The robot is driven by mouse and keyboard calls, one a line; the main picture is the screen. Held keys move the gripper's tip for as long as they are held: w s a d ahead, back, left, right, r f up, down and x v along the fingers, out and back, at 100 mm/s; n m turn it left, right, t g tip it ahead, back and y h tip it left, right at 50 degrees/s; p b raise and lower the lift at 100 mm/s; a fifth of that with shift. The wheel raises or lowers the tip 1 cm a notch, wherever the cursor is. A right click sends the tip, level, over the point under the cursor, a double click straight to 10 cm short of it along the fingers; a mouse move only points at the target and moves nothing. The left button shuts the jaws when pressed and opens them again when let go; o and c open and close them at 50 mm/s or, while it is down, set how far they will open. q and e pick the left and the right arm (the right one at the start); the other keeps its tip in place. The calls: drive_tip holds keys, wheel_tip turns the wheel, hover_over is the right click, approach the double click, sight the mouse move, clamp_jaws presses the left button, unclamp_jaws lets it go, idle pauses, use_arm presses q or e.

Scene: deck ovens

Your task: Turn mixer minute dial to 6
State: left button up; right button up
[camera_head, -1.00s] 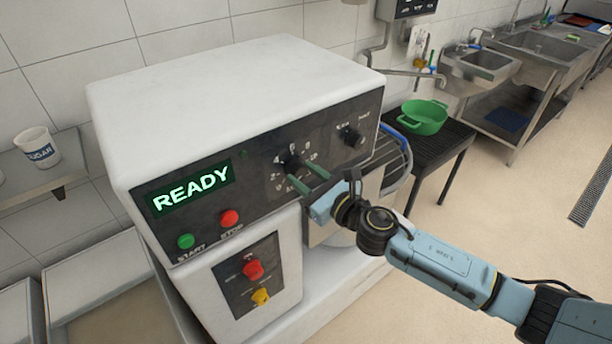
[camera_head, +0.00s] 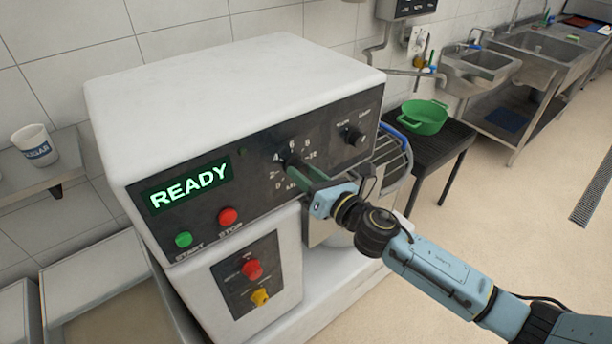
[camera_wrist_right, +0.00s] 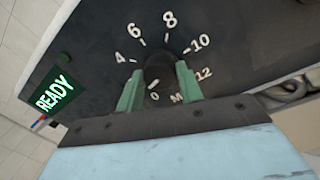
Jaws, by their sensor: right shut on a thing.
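The mixer's minute dial (camera_wrist_right: 160,68) is a dark round knob on the black control panel, ringed by white numbers. In the right wrist view, 0, 4, 6, 8, 10 and 12 are readable; the left finger covers the place between 0 and 4. My right gripper (camera_wrist_right: 158,78) has its green fingers on either side of the knob and is shut on it. In the head view, the right gripper (camera_head: 303,171) reaches the dial (camera_head: 291,160) from the lower right and partly hides it. I cannot tell where the dial points. My left gripper is out of view.
The mixer's display (camera_head: 188,187) reads READY. Below are the green start button (camera_head: 183,240) and red stop button (camera_head: 228,216). A second knob (camera_head: 355,137) sits right of the dial.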

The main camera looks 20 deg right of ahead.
drive_tip(key=m, duration=0.6)
drive_tip(key=shift+t, duration=0.3)
drive_tip(key=m, duration=0.4)
drive_tip(key=shift+m+h, duration=0.3)
drive_tip(key=shift+m, duration=0.1)
drive_tip(key=m+p, duration=0.1)
drive_tip(key=m, duration=0.4)
drive_tip(key=shift+h, duration=0.3)
drive_tip(key=m+p, duration=0.2)
drive_tip(key=m, duration=0.4)
drive_tip(key=shift+a+h+p, duration=0.1)
drive_tip(key=shift+h+p, duration=0.25)
drive_tip(key=shift+h, duration=0.05)
drive_tip(key=shift+f, duration=0.1)
drive_tip(key=o, duration=1)
drive_tip(key=shift+s, duration=0.1)
